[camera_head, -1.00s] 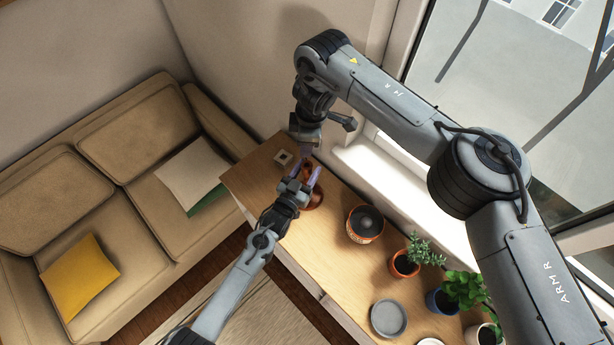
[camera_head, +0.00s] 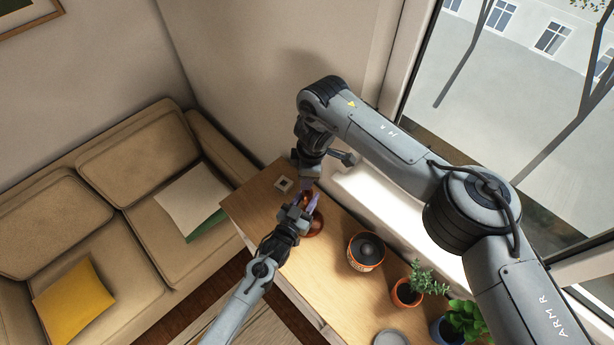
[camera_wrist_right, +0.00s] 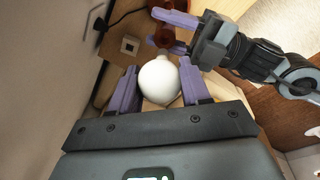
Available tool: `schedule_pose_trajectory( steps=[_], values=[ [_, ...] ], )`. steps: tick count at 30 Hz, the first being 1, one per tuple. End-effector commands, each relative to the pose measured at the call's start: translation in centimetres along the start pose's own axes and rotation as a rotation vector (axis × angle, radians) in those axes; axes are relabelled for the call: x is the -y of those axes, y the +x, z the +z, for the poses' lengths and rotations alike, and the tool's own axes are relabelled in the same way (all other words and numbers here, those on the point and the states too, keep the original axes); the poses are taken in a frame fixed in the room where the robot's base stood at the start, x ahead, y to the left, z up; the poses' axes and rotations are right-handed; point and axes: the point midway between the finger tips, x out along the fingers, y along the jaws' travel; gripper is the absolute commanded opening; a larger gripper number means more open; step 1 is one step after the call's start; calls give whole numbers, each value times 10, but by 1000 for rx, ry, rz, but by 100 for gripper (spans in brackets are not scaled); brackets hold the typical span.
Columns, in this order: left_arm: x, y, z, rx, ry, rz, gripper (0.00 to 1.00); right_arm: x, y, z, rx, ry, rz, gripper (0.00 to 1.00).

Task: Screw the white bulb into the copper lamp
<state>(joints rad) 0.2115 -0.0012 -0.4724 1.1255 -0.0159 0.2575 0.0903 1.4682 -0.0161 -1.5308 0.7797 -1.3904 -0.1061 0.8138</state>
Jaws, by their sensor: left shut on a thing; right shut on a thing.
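The white bulb (camera_wrist_right: 159,82) shows in the right wrist view between the purple fingers of my right gripper (camera_wrist_right: 160,88), which is shut on it. The copper lamp (camera_head: 315,224) stands on the wooden cabinet, its upper part largely hidden in the head view. It also shows beyond the bulb in the right wrist view (camera_wrist_right: 168,37). My left gripper (camera_head: 307,203) is shut on the lamp from the side. My right gripper (camera_head: 305,184) is above the lamp in the head view, the bulb hidden there. The bulb is close to the lamp; I cannot tell whether they touch.
A small square plate (camera_head: 283,184) lies near the cabinet's (camera_head: 258,212) left end. An orange pot (camera_head: 365,252), potted plants (camera_head: 407,292) and a grey dish (camera_head: 390,338) stand along it to the right. The window is behind, and a beige sofa (camera_head: 160,225) is at left.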

Motion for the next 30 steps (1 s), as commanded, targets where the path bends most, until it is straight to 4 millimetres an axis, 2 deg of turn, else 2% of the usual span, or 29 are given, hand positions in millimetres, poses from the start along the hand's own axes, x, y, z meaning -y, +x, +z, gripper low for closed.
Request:
schedule_pose_trajectory(
  steps=[3,6,22,30],
  values=[
    [0,0,0,0,-1,0,0,2,16,2,0,1,-2,30],
    [0,0,0,0,-1,0,0,2,23,3,0,1,-1,30],
    [0,0,0,1,-1,0,0,2,23,3,0,0,0,30],
    [0,0,0,1,-1,0,0,3,34,4,-1,0,-1,30]
  ],
)
